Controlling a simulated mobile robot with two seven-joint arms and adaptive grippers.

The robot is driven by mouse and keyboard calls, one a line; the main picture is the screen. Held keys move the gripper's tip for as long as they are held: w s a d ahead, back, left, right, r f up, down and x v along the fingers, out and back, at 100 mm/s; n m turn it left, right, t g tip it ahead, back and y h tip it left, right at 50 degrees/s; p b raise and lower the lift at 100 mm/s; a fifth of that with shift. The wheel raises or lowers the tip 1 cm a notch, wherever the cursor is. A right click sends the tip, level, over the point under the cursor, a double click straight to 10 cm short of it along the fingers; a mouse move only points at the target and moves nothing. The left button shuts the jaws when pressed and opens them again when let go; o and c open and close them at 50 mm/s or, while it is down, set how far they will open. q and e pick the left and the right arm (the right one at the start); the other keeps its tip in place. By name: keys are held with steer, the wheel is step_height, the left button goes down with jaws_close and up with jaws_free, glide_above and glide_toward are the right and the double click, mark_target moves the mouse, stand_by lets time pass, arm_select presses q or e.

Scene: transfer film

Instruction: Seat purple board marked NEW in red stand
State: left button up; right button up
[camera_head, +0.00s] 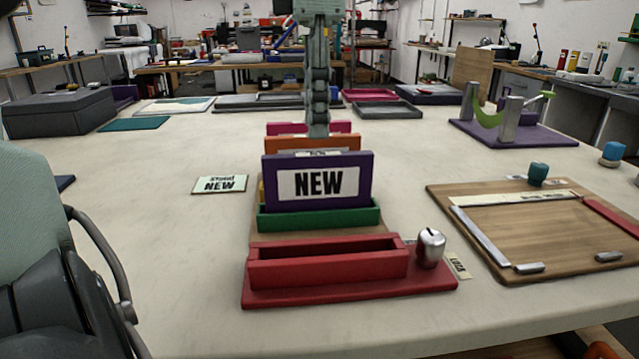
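The purple board (268,183), with a white NEW label, stands upright in the green stand (318,219). The red stand (330,268) is in front of it, its slot empty. A silver knob-like piece (430,248) sits at the red stand's right end. My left gripper (318,128) points down from the top edge, above and seemingly behind the purple board. It is seen edge-on, one finger hiding the other, so its opening does not show. A visible gap separates its tips from the purple board's top. My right gripper is not in view.
An orange board (300,143) and a pink one stand behind the purple board. A small NEW card (219,184) lies left. A wooden board with a frame (540,240) lies right, and a purple stand with a green strip (525,133) behind it.

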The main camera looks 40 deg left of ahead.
mark_target(318, 154)
arm_select(q)
steer(key=f, duration=0.7)
steer(key=shift+w+a, duration=0.15)
steer(key=shift+w, duration=0.15)
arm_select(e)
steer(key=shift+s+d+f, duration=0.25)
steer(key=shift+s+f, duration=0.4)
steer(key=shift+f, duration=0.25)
arm_select(q)
steer(key=shift+c, duration=0.6)
jaws_close()
